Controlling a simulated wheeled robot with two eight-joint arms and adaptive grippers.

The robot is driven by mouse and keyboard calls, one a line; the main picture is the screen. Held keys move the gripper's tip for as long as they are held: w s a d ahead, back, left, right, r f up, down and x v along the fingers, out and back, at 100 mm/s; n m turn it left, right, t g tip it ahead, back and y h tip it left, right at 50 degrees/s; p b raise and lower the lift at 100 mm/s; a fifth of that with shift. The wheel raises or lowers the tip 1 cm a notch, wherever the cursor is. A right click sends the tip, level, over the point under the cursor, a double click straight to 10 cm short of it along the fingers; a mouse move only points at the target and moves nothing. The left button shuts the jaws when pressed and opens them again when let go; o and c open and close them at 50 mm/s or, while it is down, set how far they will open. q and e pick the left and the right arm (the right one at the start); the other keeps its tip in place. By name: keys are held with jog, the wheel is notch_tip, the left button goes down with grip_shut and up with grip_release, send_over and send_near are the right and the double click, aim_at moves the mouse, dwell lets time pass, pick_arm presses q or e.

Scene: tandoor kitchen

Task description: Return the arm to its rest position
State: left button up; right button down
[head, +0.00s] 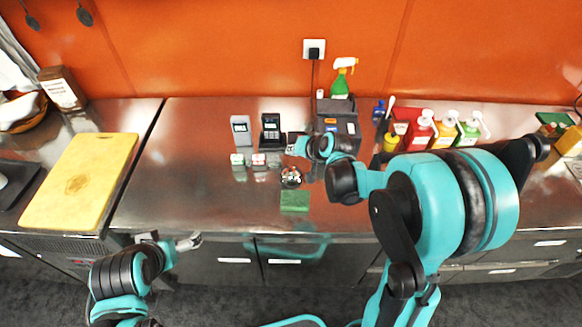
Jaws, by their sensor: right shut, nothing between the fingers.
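My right arm reaches in from the right over the steel counter (200,180). My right gripper (291,178) is small in the head view, near the middle of the counter, just behind a green pad (295,200). It is shut and holds nothing. Whether it touches the counter is not clear. My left gripper (188,242) is low at the left, in front of the counter's front edge. Its fingers are too small and foreshortened to tell open from shut.
Two card terminals (241,130) (271,129), small boxes (258,160) and a dark box-shaped device (338,118) stand near my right wrist. A green spray bottle (341,82) and several pump bottles (421,130) stand behind. A yellow cutting board (80,180) lies at left.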

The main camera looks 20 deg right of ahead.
dwell(0.3)
jog(key=s+r+n+h+b, duration=0.1)
jog(key=s+n+b, duration=0.1)
jog(key=s, duration=1)
jog(key=s+n+g+h+b, duration=0.1)
jog(key=s+n+h+b, duration=0.1)
jog(key=s, duration=1.1)
jog(key=shift+r+n, duration=0.35)
jog(key=shift+n, duration=0.15)
